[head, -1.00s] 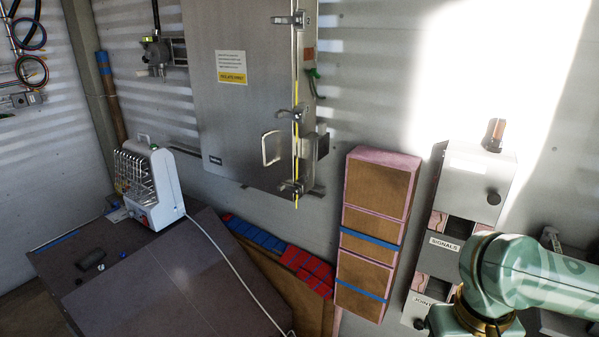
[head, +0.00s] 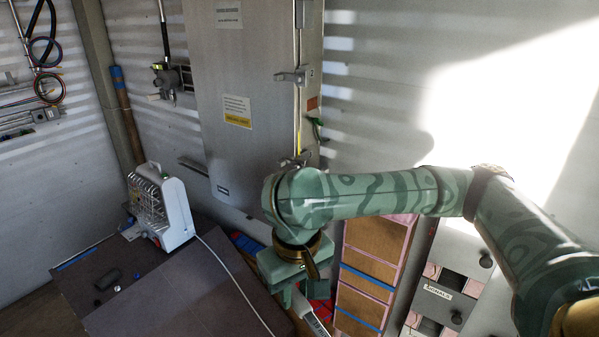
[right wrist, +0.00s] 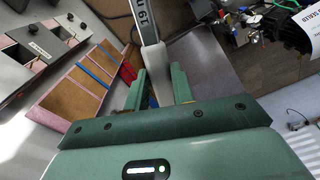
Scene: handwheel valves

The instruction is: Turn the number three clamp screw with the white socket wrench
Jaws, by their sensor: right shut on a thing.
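My right gripper (head: 298,297) is at the bottom centre of the head view, below the grey cabinet (head: 255,110). It is shut on the wrench (right wrist: 152,62), whose pale shaft runs up between the fingertips in the right wrist view and carries dark marking like "19". A short pale end of the wrench (head: 320,327) shows in the head view. On the cabinet's right edge is a clamp (head: 290,77) with a small tag that seems to read 2. Another metal fitting (head: 297,158) shows just above my arm. The cabinet's lower edge fittings are hidden behind my arm. My left gripper is not in view.
A white heater (head: 165,205) stands on the dark bench (head: 170,290), its cable trailing across it. Brown pink-edged bins (head: 375,245) and a grey unit labelled SIGNALS (head: 445,285) stand to the right. Red pieces lie near the gripper.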

